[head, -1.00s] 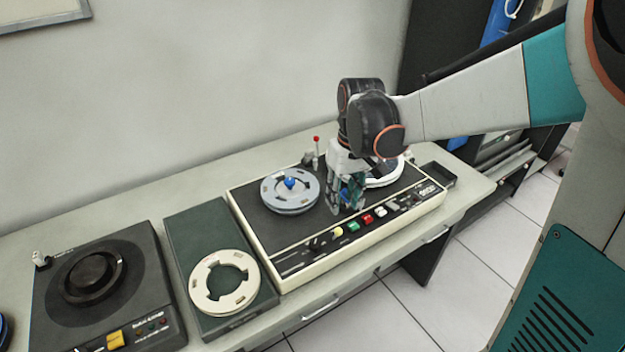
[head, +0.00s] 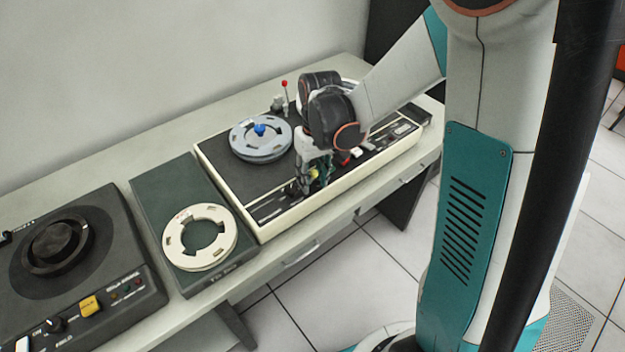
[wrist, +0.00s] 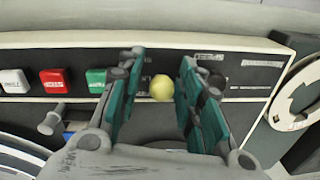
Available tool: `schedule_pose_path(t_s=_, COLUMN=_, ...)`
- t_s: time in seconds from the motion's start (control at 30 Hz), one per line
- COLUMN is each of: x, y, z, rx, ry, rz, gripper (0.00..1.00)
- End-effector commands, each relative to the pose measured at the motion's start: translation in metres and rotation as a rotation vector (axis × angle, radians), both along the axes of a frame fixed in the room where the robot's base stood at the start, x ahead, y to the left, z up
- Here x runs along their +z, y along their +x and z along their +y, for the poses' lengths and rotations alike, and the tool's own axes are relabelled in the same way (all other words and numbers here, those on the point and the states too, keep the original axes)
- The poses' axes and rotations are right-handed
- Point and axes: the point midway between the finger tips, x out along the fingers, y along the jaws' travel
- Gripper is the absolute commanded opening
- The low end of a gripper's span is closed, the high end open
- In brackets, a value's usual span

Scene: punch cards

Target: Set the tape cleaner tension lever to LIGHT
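The cream-edged tape machine (head: 228,199) stands on the bench with a blue-hubbed reel (head: 262,148) on its deck. My gripper (head: 309,184) is low over the left part of its front control strip. In the wrist view my gripper (wrist: 162,72) is open, with its teal-padded fingers on either side of a round yellow knob (wrist: 162,88). There are gaps beside the knob, and I cannot tell its exact height relative to the fingertips. The tension lever's setting cannot be read.
White (wrist: 14,81), red (wrist: 54,81) and green (wrist: 96,80) buttons line the strip close to the fingers. A red-tipped rod (head: 285,95) stands behind the reel. A green box with a cream reel (head: 172,243) and a dark turntable unit (head: 130,285) stand to the left.

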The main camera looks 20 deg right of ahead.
Motion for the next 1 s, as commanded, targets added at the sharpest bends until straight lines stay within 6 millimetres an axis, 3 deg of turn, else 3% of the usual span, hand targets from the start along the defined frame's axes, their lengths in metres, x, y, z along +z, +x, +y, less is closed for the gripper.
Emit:
schedule_pose_path(t_s=0.3, x=-0.0026, y=0.0000, z=0.0003, rx=0.000, ry=0.000, rz=0.000, gripper=0.34)
schedule_pose_path(t_s=0.33, x=-0.0026, y=0.0000, z=0.0003, rx=0.000, ry=0.000, rz=0.000, gripper=0.31)
schedule_pose_path(t_s=0.47, x=-0.0026, y=0.0000, z=0.0003, rx=0.000, ry=0.000, rz=0.000, gripper=0.02)
schedule_pose_path(t_s=0.5, x=-0.0026, y=-0.0001, z=0.0003, rx=0.000, ry=0.000, rz=0.000, gripper=0.00)
schedule_pose_path(t_s=1.0, x=-0.0026, y=0.0001, z=0.0003, rx=0.000, ry=0.000, rz=0.003, gripper=0.00)
